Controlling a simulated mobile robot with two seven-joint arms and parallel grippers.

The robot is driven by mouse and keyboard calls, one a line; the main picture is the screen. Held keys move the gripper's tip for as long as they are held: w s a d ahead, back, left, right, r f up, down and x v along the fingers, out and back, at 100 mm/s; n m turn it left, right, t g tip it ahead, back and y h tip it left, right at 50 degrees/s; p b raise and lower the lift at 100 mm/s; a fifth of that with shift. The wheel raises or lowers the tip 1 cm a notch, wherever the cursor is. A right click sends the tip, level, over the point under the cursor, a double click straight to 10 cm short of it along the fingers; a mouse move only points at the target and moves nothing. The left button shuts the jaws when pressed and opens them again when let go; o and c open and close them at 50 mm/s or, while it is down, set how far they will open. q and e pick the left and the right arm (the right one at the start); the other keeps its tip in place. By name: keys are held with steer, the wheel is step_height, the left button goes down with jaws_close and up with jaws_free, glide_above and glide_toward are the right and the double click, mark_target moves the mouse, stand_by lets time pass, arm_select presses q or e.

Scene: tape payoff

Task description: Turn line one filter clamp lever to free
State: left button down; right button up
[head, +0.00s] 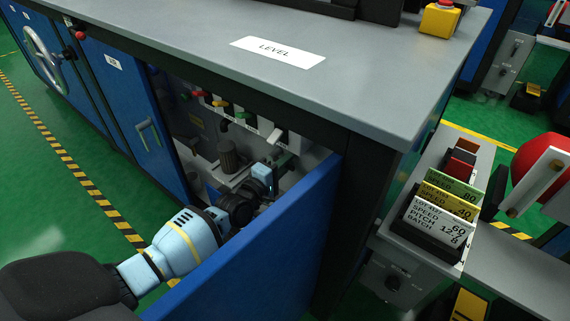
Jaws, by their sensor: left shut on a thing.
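My left gripper (279,171) reaches into the open cabinet under the grey bench. It is shut on a small part at the right end of the piping, apparently the filter clamp lever. The gripper's own body hides most of this part, so I cannot tell its angle. A dark ribbed cylinder (229,155), perhaps a filter, stands left of the gripper, apart from it. My right gripper is not in view.
Coloured valve handles, among them a red one (203,94) and a green one (243,114), line the cabinet above. An open blue door (262,238) stands close in front of my forearm. The bench top (370,95) overhangs. A card rack (425,246) is at right.

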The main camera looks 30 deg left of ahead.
arm_select(q)
steer(key=c, duration=1.4)
jaws_free()
steer(key=shift+s, duration=0.25)
steer(key=s+a+p, duration=0.1)
steer(key=s+p, duration=0.1)
steer(key=s, duration=0.5)
steer(key=shift+s, duration=0.15)
